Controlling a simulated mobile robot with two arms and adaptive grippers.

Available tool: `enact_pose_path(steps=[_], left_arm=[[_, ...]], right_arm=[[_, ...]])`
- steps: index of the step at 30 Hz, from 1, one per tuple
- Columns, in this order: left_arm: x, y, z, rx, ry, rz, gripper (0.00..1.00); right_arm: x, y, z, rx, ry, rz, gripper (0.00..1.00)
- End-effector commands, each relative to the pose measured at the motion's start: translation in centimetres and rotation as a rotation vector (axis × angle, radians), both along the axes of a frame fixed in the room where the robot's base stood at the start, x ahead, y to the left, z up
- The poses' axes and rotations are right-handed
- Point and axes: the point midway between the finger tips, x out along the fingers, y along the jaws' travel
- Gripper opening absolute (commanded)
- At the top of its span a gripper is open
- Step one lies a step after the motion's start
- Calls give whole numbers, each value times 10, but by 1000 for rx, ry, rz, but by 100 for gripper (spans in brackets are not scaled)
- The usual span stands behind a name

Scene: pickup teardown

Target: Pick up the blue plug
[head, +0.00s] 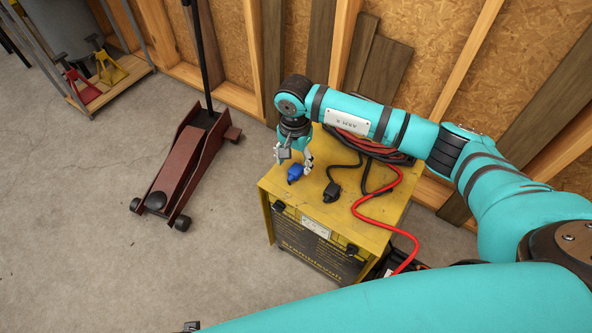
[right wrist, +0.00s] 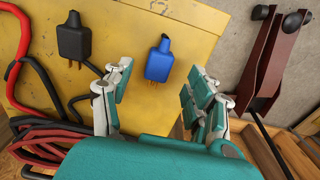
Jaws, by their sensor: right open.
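The blue plug (head: 294,174) lies on top of the yellow box (head: 373,232), near its left edge. In the right wrist view the blue plug (right wrist: 159,61) has short prongs and lies beyond the fingertips, between the lines of the two fingers. My right gripper (head: 293,157) is above the box, by the plug. In the right wrist view my right gripper (right wrist: 155,88) is open and empty, with a gap between its fingers and the plug.
A black plug (head: 331,191) with a cable lies right of the blue one; it also shows in the right wrist view (right wrist: 74,40). A red cable (head: 366,208) and coiled cables lie on the box. A red floor jack (head: 180,165) stands left. Wooden wall behind.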

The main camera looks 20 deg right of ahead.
Motion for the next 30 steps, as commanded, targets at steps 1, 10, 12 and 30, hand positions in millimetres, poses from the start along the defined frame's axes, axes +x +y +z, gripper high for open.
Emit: enact_pose_path(steps=[1,10,12,30], left_arm=[[0,0,0,0,1,0,57],[9,-1,11,-2,-13,1,57],[11,-1,13,-3,-18,1,57],[5,0,8,0,-3,2,57]], right_arm=[[-2,0,-9,1,4,-1,58],[-1,0,-40,1,-1,0,58],[-1,0,-39,1,-1,0,58],[-1,0,-39,0,0,-1,0]])
